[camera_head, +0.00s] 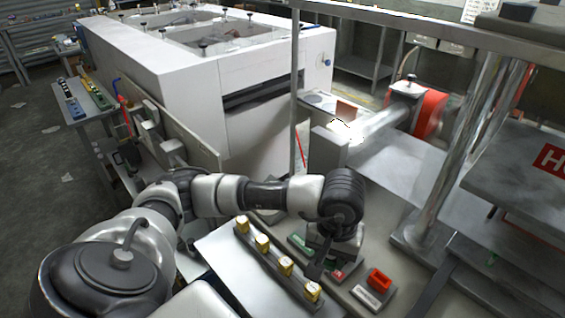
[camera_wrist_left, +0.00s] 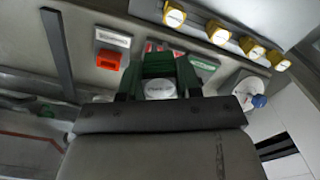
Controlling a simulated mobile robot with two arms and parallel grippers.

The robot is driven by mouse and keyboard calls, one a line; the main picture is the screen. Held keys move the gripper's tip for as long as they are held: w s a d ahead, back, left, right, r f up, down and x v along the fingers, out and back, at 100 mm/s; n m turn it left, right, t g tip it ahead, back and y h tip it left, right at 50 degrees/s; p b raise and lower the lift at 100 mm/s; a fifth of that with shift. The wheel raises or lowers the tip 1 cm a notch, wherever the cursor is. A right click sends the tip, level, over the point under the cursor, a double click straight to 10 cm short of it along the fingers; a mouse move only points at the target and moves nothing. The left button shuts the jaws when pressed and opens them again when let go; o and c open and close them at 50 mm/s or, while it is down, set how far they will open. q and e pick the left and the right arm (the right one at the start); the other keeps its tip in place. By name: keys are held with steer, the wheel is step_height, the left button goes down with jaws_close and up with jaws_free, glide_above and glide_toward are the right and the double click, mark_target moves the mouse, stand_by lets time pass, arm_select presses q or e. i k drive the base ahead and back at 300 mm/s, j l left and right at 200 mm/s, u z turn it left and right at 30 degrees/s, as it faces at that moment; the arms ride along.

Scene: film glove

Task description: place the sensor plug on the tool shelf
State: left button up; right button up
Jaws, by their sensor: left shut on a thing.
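My left gripper (camera_head: 316,268) reaches down over the grey work surface at the front. In the left wrist view its fingers (camera_wrist_left: 158,86) are shut on a small plug with a white round, lettered face (camera_wrist_left: 160,89). Dark green shows around that face; I cannot tell how much of it is the plug. The lettering is too small to read, so I cannot confirm it is the sensor plug. In the head view the gripper hides the plug. I cannot tell which surface is the tool shelf. My right gripper is not in view.
Several yellow plugs with white faces stand in a row on a dark rail (camera_head: 268,266) left of the gripper. A red block (camera_head: 379,279) on a labelled grey base stands to its right. A metal post (camera_head: 435,190) rises farther right. A large white machine (camera_head: 180,70) stands behind.

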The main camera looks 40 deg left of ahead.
mark_target(241, 279)
steer(key=u, duration=1.1)
